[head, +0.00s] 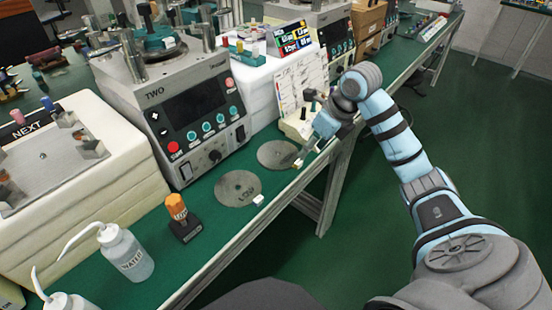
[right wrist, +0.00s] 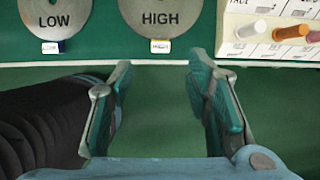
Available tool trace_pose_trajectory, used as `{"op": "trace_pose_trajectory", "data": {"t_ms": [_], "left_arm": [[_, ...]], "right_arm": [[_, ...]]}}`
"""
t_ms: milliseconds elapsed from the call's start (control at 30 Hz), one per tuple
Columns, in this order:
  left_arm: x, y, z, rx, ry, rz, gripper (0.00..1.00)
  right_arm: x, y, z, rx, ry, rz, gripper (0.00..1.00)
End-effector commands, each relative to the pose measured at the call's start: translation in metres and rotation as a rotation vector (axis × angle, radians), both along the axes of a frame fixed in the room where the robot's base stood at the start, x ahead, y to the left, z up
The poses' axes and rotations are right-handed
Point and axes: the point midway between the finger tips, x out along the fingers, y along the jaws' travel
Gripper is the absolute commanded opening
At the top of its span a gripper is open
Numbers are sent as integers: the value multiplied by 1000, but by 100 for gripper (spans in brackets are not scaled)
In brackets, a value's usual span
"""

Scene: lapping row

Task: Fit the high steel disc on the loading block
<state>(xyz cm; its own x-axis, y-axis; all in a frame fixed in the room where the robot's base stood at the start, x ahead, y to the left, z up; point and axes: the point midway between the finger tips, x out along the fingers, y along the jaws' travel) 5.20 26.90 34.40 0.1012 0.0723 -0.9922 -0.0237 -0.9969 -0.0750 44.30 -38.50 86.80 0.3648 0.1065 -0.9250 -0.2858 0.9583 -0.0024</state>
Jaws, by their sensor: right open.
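The high steel disc (head: 276,154) is a flat grey round plate lying on the green bench top. It also shows at the top of the right wrist view (right wrist: 160,12), lettered HIGH, with a small yellow-marked tag at its near edge. My right gripper (right wrist: 160,80) is open and empty, its two fingers apart, with the disc beyond the fingertips and not between them. In the head view the right gripper (head: 300,158) is at the bench's front edge beside the disc. I cannot tell which thing is the loading block. My left gripper is not in view.
A similar disc lettered LOW (head: 238,188) lies beside the high one. Machine TWO (head: 185,110) stands behind them. An orange-topped black block (head: 183,222) and water bottle (head: 126,253) stand nearer. A white pegged rack (head: 298,127) is close to the gripper. A plate marked NEXT (head: 50,168) lies left.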

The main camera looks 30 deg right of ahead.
Motion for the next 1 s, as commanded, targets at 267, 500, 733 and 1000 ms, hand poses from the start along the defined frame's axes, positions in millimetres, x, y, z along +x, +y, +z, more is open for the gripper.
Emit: {"op": "trace_pose_trajectory", "data": {"t_ms": [267, 500, 733, 1000], "left_arm": [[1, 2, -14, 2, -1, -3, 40], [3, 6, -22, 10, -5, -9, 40], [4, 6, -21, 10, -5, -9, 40], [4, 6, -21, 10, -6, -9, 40]], "right_arm": [[17, 6, -43, 3, 1, 2, 45], [30, 9, -73, 2, 0, 4, 45], [30, 8, -72, 1, -2, 4, 34], [30, 8, -72, 2, -2, 3, 0]]}}
